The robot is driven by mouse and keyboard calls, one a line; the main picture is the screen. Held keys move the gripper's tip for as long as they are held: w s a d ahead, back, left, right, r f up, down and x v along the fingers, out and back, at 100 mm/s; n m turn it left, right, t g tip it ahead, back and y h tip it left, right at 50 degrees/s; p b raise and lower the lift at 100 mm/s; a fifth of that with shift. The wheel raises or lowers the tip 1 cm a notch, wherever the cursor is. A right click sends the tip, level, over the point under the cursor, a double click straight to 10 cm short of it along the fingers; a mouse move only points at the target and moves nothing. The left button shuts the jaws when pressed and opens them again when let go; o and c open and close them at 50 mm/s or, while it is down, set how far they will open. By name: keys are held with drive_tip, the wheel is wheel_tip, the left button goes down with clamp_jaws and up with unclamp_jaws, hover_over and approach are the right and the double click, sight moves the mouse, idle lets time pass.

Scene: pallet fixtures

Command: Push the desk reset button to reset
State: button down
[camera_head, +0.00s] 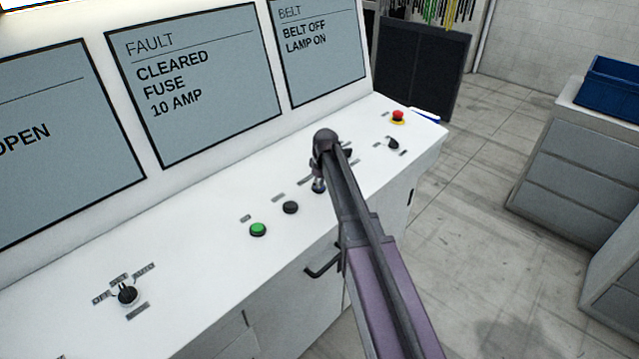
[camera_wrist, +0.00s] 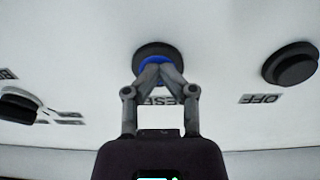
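The desk reset button is blue with a dark collar (camera_wrist: 157,50) and sits on the white desk top. A label behind my fingers in the wrist view is partly hidden and seems to read RESET. My gripper (camera_wrist: 159,70) is shut, with its fingertips together and nothing held between them. The tips overlap the blue cap; I cannot tell whether they touch or press it. In the head view my gripper (camera_head: 318,184) points down at the desk, and the button is mostly hidden there.
A black button (camera_head: 290,207), labelled OFF in the wrist view, and a green button (camera_head: 258,229) stand left of my gripper. A black selector (camera_head: 393,144) and a red emergency stop (camera_head: 398,116) are to the right. Screens (camera_head: 195,85) rise behind; one reads FAULT CLEARED.

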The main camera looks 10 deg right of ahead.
drive_tip(key=shift+s+r+p, duration=0.15)
drive_tip(key=shift+r+p, duration=0.95)
drive_tip(key=shift+r, duration=0.1)
drive_tip(key=shift+s+r+p, duration=0.1)
drive_tip(key=shift+r+p, duration=0.95)
drive_tip(key=shift+r, duration=0.1)
wheel_tip(320, 180, up, 10)
drive_tip(key=s+p, duration=0.1)
drive_tip(key=p, duration=0.8)
drive_tip(key=shift+d+f, duration=0.25)
drive_tip(key=shift+d, duration=0.2)
drive_tip(key=shift+s, duration=0.1)
drive_tip(key=s+f+m+b, duration=0.3)
drive_tip(key=s+f+b, duration=0.6)
drive_tip(key=s, duration=0.4)
drive_tip(key=s+f+m+g+b, duration=0.1)
drive_tip(key=s+f+m+b, duration=0.3)
drive_tip(key=s+f+b, duration=0.6)
drive_tip(key=s+f, duration=0.1)
drive_tip(key=s, duration=0.3)
drive_tip(key=shift+s+g+h, duration=0.25)
drive_tip(key=shift+g+h, duration=0.05)
drive_tip(key=shift+h, duration=0.1)
drive_tip(key=shift+f, duration=0.1)
